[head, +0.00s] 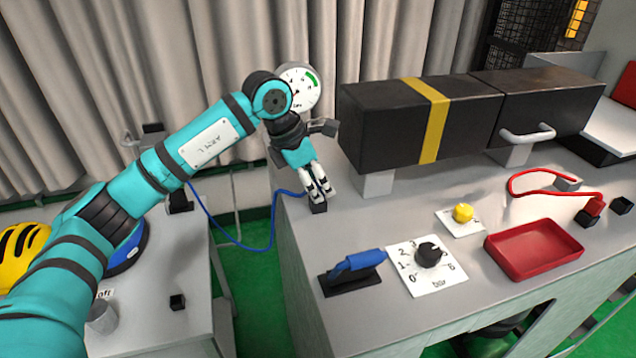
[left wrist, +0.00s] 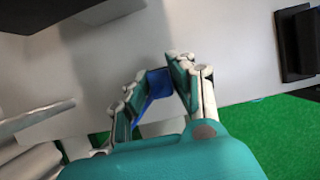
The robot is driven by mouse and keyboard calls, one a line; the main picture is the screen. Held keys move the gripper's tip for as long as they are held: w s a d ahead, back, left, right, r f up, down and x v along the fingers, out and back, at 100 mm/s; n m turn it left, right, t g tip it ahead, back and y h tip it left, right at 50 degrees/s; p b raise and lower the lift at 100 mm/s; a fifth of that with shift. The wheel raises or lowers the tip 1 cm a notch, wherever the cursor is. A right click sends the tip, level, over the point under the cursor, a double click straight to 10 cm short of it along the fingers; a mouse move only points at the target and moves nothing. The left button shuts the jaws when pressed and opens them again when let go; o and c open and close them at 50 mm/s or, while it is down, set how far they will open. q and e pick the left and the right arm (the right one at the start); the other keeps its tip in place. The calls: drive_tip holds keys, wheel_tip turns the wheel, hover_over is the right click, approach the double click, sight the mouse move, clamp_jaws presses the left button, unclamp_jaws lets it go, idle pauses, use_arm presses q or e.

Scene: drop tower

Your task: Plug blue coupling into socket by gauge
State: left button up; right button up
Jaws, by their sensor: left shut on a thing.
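My left gripper (head: 319,192) is over the left end of the grey bench, fingers pointing down. It is shut on the blue coupling (left wrist: 157,82), which shows between the fingers in the left wrist view; in the head view the fingers mostly hide it. A blue hose (head: 262,246) runs from it to the left across the gap. A small dark block (head: 319,208), perhaps the socket, sits right under the fingertips. I cannot tell whether the coupling touches or enters it. The round white gauge (head: 303,82) stands behind, partly covered by my arm. My right gripper is not in view.
A long black box with a yellow band (head: 433,120) stands behind and right of the gripper. A blue-handled lever (head: 358,262), a pressure dial (head: 428,254), a yellow knob (head: 463,212) and a red tray (head: 533,250) are on the bench. A red hose (head: 540,172) lies farther right.

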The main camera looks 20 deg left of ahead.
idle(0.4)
use_arm(q)
drive_tip(key=shift+f, duration=0.2)
drive_tip(key=o, duration=0.9)
drive_tip(key=shift+o, duration=0.2)
drive_tip(key=shift+r, duration=0.1)
drive_tip(key=v, duration=1.2)
